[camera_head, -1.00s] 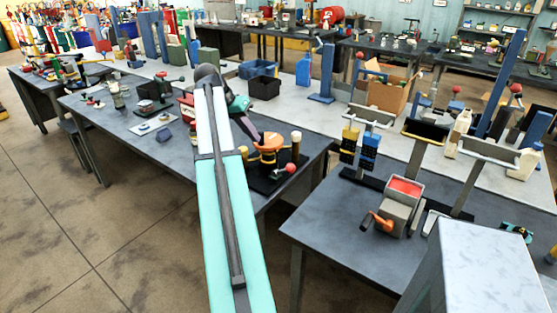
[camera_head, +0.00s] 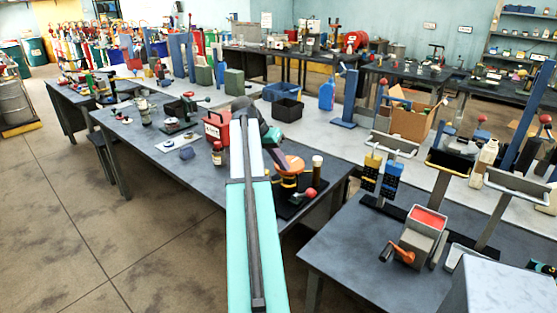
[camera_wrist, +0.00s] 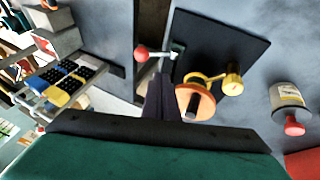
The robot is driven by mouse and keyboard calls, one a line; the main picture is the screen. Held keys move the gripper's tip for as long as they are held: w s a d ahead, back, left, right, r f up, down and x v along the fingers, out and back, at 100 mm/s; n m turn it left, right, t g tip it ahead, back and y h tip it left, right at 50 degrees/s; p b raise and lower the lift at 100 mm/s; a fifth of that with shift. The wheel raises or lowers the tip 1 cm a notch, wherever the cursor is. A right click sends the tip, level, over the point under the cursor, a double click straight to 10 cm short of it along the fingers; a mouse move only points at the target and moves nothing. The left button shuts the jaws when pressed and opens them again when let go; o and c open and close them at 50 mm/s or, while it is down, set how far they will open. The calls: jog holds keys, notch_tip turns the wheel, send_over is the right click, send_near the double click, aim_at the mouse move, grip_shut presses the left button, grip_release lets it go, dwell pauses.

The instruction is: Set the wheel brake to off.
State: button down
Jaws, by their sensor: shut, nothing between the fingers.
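An orange wheel (camera_head: 291,164) stands on a dark base plate (camera_head: 292,212) on the grey table. A lever with a red ball knob (camera_head: 311,193) is at its side, and I take this lever to be the wheel brake. In the wrist view the orange wheel (camera_wrist: 196,105) is right of my gripper's fingers, with a yellow part beside it. The red knob (camera_wrist: 142,53) is above the fingertips there, at the end of a short pale rod. My gripper (camera_wrist: 160,80) is shut and empty, close to the wheel and apart from the knob. Its fingers partly hide the lever's surroundings.
A red box (camera_head: 216,130) and a small brown bottle (camera_head: 217,153) stand left of my arm. A pale cylinder with a red cap (camera_wrist: 291,105) is right in the wrist view.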

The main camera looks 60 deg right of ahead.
jog(key=s+d+f+p, duration=0.1)
jog(key=s+f+p, duration=0.2)
jog(key=s+f, duration=0.3)
jog(key=shift+d+f, duration=0.4)
jog(key=shift+f, duration=0.25)
jog(key=shift+s+a+f+b, duration=0.15)
jog(key=shift+s+f+b, duration=0.1)
jog(key=shift+s, duration=0.25)
jog(key=shift+s+a+f+b, duration=0.1)
jog(key=shift+s+f+b, duration=0.15)
jog(key=shift+s, duration=0.3)
